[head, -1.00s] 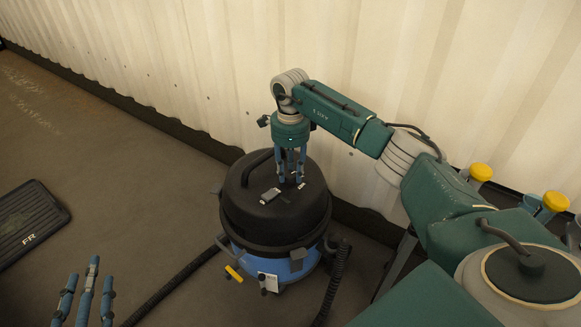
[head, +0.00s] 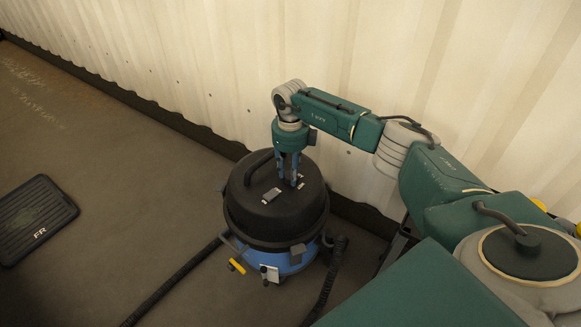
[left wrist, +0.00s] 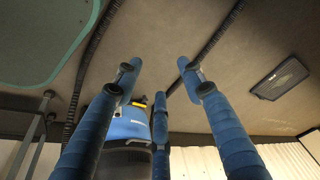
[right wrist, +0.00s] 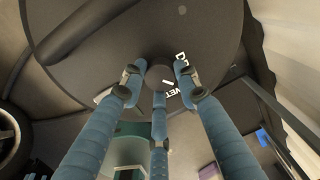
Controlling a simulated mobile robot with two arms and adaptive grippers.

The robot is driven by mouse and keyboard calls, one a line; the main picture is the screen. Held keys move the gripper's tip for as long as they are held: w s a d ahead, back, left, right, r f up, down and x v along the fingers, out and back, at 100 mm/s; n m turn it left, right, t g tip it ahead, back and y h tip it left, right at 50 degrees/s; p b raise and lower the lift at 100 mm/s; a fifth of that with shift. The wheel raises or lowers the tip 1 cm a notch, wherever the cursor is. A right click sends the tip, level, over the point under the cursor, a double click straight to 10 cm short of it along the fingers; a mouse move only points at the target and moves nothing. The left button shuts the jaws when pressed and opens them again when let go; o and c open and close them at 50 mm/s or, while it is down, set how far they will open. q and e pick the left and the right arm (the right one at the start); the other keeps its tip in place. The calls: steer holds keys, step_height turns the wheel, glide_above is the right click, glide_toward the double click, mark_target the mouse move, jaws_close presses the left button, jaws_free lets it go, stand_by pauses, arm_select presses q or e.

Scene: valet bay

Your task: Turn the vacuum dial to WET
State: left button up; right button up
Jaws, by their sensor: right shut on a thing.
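The vacuum (head: 283,208) has a black lid and a blue drum and stands upright near the wall. Its dial (right wrist: 160,74) is a small dark round knob on the lid, with the words DRY and WET and a short white mark beside it in the right wrist view. My right gripper (right wrist: 158,82) points down at the lid, its three blue fingers shut around the dial; in the head view the fingers (head: 290,180) hide the dial. My left gripper (left wrist: 158,80) shows only in its own wrist view, fingers spread and empty, with the vacuum's blue drum (left wrist: 125,124) beyond.
A corrugated pale wall (head: 200,60) runs close behind the vacuum. A dark hose (head: 180,280) lies on the floor to the left and another length hangs at the right. A black mat marked FR (head: 35,215) lies at far left.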

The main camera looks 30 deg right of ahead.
steer(key=m+p, duration=0.2)
steer(key=m, duration=0.1)
steer(key=shift+r+m, duration=0.25)
steer(key=shift+m, duration=0.05)
steer(key=m+p, duration=0.2)
steer(key=m, duration=0.1)
steer(key=shift+f+m+p, duration=0.15)
steer(key=shift+m+p, duration=0.2)
steer(key=shift+m, duration=0.05)
arm_select(q)
step_height(320, 180, down, 19)
steer(key=s+g, duration=0.1)
steer(key=s, duration=0.1)
steer(key=shift+s, duration=0.3)
arm_select(e)
steer(key=shift+m, duration=0.4)
arm_select(q)
steer(key=shift+f, duration=0.1)
arm_select(e)
steer(key=o, duration=1.2)
steer(key=shift+c, duration=0.2)
step_height(320, 180, up, 12)
